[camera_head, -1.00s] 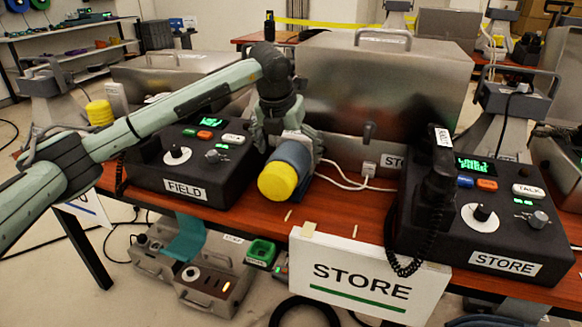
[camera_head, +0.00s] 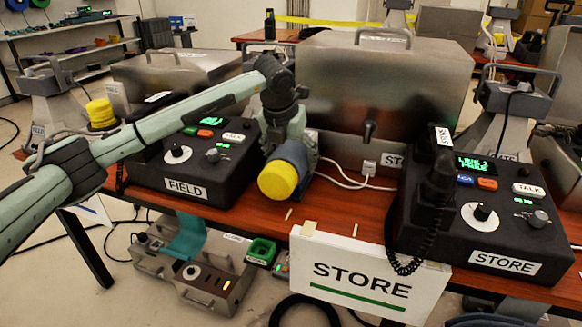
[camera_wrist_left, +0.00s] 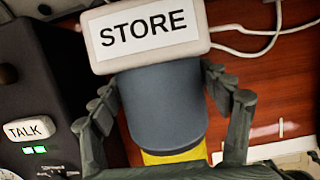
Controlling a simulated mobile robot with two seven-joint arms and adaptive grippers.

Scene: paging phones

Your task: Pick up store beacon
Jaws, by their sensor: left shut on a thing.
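The store beacon (camera_head: 279,181) has a yellow end and a blue-grey round body, and lies tilted with the yellow end toward the head camera, on the table between the two consoles. In the left wrist view its grey body (camera_wrist_left: 163,104) joins a white block labelled STORE. My left gripper (camera_wrist_left: 165,92) has a finger on each side of the grey body and is shut on it. In the head view my left gripper (camera_head: 288,140) covers the beacon's rear part. Whether the beacon touches the table cannot be told. My right gripper is not in view.
The FIELD console (camera_head: 190,165) stands close on the left, the STORE console (camera_head: 475,225) on the right. A metal case (camera_head: 385,90) stands behind, and white cables (camera_head: 345,183) run right of the beacon. A STORE sign (camera_head: 365,280) hangs at the table's front edge.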

